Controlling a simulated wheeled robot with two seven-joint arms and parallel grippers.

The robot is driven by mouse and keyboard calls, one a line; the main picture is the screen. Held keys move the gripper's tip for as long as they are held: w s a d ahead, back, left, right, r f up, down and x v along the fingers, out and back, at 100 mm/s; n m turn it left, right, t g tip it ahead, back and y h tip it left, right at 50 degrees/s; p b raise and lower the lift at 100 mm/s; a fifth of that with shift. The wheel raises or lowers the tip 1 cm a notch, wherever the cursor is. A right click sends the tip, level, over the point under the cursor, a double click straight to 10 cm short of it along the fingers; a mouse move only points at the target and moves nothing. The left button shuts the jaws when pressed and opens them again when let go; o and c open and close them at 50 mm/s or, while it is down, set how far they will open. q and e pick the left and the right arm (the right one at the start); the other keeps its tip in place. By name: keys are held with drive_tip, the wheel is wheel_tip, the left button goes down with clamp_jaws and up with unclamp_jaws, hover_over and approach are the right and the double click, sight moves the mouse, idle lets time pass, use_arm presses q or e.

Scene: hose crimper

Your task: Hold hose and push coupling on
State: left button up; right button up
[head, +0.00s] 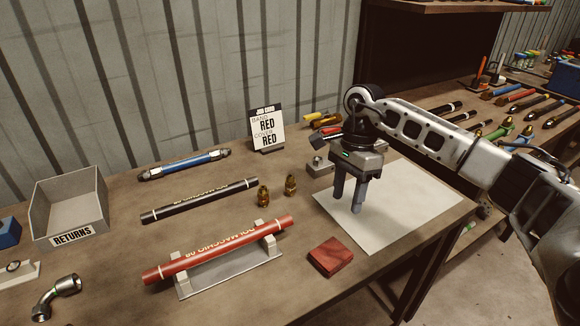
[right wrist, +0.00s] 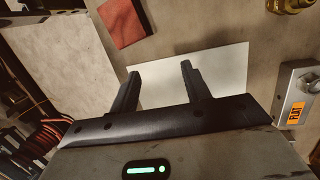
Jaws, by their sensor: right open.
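A red hose (head: 205,254) with pale lettering lies across a grey two-post cradle (head: 230,277) at the front of the bench. A black hose (head: 200,200) lies behind it. Two brass couplings, a left one (head: 263,196) and a right one (head: 291,185), stand upright behind the red hose's right end. One brass piece (right wrist: 290,4) shows at the top of the right wrist view. My right gripper (head: 347,203) points down over a white sheet (head: 405,205), right of the couplings. Its fingers (right wrist: 157,82) are apart with nothing between them. My left gripper is out of view.
A job card (head: 266,130) reads band red, cover red. A red block (head: 330,257) lies right of the cradle. A blue hose with metal ends (head: 184,165), a grey returns bin (head: 72,210) and a metal elbow (head: 57,297) are left. A small grey block (head: 318,167) stands near my right gripper.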

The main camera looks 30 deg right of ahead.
wheel_tip(320, 180, up, 8)
drive_tip(key=t+h, duration=0.2)
hover_over(285, 218)
drive_tip(key=shift+n, duration=0.3)
wheel_tip(285, 218, down, 11)
drive_tip(key=shift+f, duration=0.2)
clamp_jaws()
drive_tip(key=c, duration=0.8)
unclamp_jaws()
clamp_jaws()
